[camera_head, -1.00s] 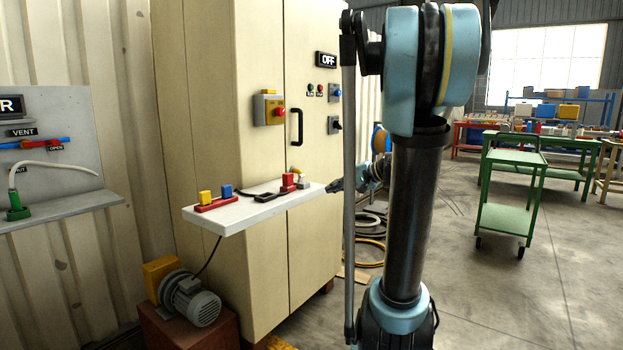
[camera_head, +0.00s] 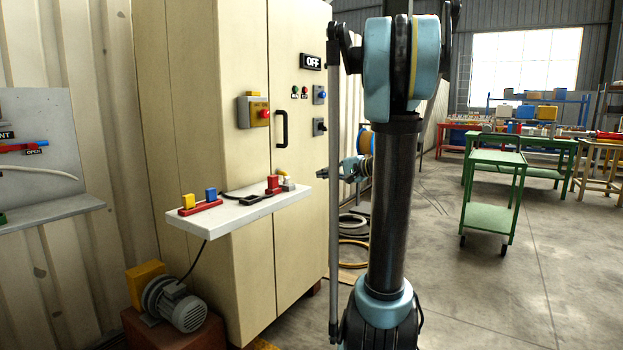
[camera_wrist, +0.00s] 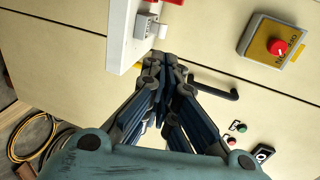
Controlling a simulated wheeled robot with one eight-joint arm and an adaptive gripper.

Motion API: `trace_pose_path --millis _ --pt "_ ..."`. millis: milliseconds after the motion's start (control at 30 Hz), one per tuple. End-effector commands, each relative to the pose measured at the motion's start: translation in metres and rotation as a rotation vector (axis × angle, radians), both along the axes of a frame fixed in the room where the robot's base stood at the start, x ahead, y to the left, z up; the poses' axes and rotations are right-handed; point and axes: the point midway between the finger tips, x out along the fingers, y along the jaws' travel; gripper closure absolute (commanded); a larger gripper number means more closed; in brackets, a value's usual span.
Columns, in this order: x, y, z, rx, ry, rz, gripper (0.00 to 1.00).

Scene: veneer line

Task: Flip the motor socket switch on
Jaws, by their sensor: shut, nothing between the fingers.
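A small grey-white socket block (camera_head: 288,184) sits at the right end of the white shelf (camera_head: 235,212), beside a red block. In the wrist view the grey block (camera_wrist: 143,25) has a pale projecting piece at its side; I cannot tell its switch position. In the wrist view my gripper's fingertips (camera_wrist: 166,66) are near the shelf edge, apart from the block.
The beige cabinet (camera_head: 235,290) carries a black handle (camera_head: 282,129) and a yellow box with a red button (camera_head: 254,111). The shelf also holds a red holder with yellow and blue blocks (camera_head: 200,206). Hoses lie on the floor; a green cart (camera_head: 490,213) stands right.

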Motion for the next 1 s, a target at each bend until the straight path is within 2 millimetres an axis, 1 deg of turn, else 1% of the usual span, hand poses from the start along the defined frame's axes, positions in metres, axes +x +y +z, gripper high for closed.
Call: trace_pose_path --millis 167,700,833,1000 --pt "0.013 0.018 -0.005 -0.001 -0.001 0.004 1.0" --pt "0.063 0.082 -0.025 0.0 0.0 0.004 1.0" --pt "0.073 0.093 -0.029 0.0 0.0 0.003 1.0" --pt "0.079 0.1 -0.031 0.0 -0.001 0.001 1.0"
